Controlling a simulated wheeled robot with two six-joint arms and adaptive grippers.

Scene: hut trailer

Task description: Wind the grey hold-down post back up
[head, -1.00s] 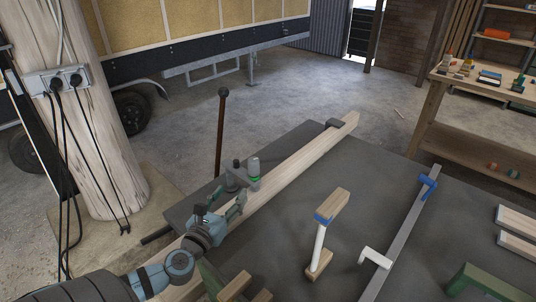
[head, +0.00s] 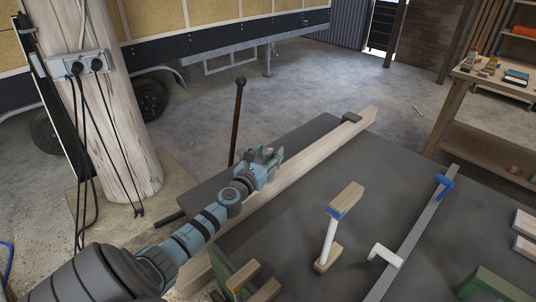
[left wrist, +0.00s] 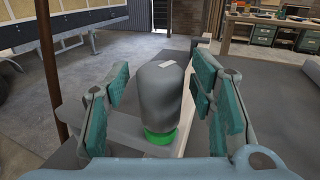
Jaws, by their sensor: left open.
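The grey hold-down post (left wrist: 160,103) stands upright in the left wrist view, a rounded cylinder with a bright green ring at its foot and a small pale label on top. My left gripper (left wrist: 163,75) is open, with a teal-padded finger on each side of the post. A gap shows between the post and each finger. In the head view my left gripper (head: 268,158) is over the far-left edge of the dark table, beside the pale timber beam (head: 325,143), and largely hides the post. My right gripper is not in view.
A brown rod with a round knob (head: 238,110) rises close to my left gripper; it also shows in the left wrist view (left wrist: 50,80). A wooden piece on a white stand (head: 330,238) and a blue-ended bar clamp (head: 420,225) occupy the dark table (head: 300,228).

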